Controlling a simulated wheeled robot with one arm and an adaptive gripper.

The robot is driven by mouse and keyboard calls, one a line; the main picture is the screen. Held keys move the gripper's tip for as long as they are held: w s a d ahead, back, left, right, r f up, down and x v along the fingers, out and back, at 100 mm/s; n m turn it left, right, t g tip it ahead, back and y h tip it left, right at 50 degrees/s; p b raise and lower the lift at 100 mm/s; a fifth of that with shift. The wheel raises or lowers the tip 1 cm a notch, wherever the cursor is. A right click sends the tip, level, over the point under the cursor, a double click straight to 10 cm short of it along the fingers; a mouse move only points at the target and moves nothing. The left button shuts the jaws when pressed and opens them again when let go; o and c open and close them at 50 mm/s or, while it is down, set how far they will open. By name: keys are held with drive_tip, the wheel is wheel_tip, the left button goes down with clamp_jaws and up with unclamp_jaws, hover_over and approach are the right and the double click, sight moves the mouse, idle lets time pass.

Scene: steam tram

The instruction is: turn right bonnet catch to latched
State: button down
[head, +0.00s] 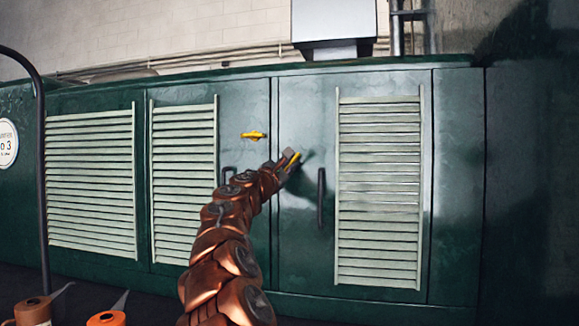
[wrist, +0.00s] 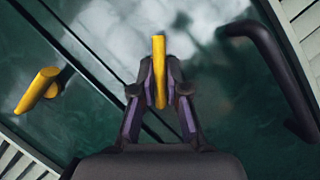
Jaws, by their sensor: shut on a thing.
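The right bonnet catch (head: 294,159) is a small yellow lever on the green right door, just right of the seam between the doors. In the head view it looks slanted and is partly covered by my gripper (head: 289,162). In the wrist view the yellow catch (wrist: 159,72) stands between the two fingers of my gripper (wrist: 160,90), which are shut on it. Its lower end shows between the fingers. The left bonnet catch (head: 253,135) is a similar yellow lever, lying about level across the left door. It also shows at the left in the wrist view (wrist: 38,90).
A dark handle (head: 321,197) stands out from the right door, close to my gripper; it also shows in the wrist view (wrist: 275,70). Another dark handle (head: 229,173) is on the left door beside my arm. Pale louvres (head: 379,190) flank the catches. Orange-topped objects (head: 106,318) sit at lower left.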

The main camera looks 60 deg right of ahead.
drive_tip(key=shift+m, duration=0.4)
drive_tip(key=m, duration=0.1)
drive_tip(key=m+g+p, duration=0.1)
drive_tip(key=m, duration=0.1)
drive_tip(key=shift+w+r+y, duration=0.2)
drive_tip(key=shift+r+y, duration=0.05)
drive_tip(key=shift+y, duration=0.15)
drive_tip(key=shift+m+g+y+p, duration=0.3)
drive_tip(key=shift+m+g+p, duration=0.3)
drive_tip(key=shift+m, duration=0.5)
drive_tip(key=m, duration=0.2)
drive_tip(key=shift+r+m+y+p, duration=0.1)
drive_tip(key=shift+m+y+p, duration=0.2)
drive_tip(key=shift+y+p, duration=0.1)
drive_tip(key=shift+m+g+y+p, duration=0.35)
drive_tip(key=shift+m+y, duration=0.15)
drive_tip(key=shift+m, duration=0.6)
drive_tip(key=c, duration=1.2)
unclamp_jaws()
